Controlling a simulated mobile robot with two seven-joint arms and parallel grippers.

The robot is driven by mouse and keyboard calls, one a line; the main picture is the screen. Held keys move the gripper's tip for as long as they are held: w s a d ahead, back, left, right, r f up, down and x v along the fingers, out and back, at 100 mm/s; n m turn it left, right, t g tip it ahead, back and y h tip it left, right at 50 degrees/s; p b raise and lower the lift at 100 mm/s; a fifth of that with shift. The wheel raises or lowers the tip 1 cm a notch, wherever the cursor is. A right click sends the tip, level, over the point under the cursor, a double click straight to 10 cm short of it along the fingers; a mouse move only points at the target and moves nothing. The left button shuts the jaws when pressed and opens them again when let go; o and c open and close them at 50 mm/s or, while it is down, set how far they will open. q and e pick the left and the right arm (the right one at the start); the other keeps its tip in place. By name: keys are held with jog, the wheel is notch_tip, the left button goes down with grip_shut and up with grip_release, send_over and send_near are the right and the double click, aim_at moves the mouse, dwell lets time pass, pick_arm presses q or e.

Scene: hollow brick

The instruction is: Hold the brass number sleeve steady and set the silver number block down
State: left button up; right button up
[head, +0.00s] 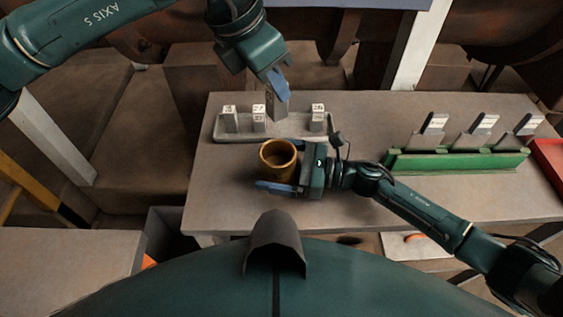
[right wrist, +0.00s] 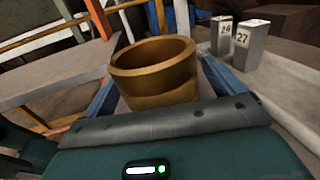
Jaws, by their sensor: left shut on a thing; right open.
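The brass sleeve (head: 278,158), an open-topped ring, stands upright near the front of the table; it also shows in the right wrist view (right wrist: 155,88). My right gripper (head: 275,176) is open, with its blue fingers on either side of the sleeve; the wrist view shows no clear grip on it. My left gripper (head: 278,79) is shut on a silver block (head: 277,105), upright at the grey tray (head: 290,131), between the second and last standing blocks. I cannot tell if its bottom touches the tray.
Silver number blocks (head: 230,119), (head: 258,117) and (head: 317,118) stand in the grey tray. A green rack (head: 455,163) with tilted numbered pieces is at the right, beside a red tray (head: 549,155). The table's left front is clear.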

jog(key=c, duration=1.4)
pick_arm(q)
jog(key=shift+f, duration=6.3)
pick_arm(e)
jog(key=shift+o, duration=0.2)
pick_arm(q)
jog(key=o, duration=1.1)
jog(key=v, duration=1.2)
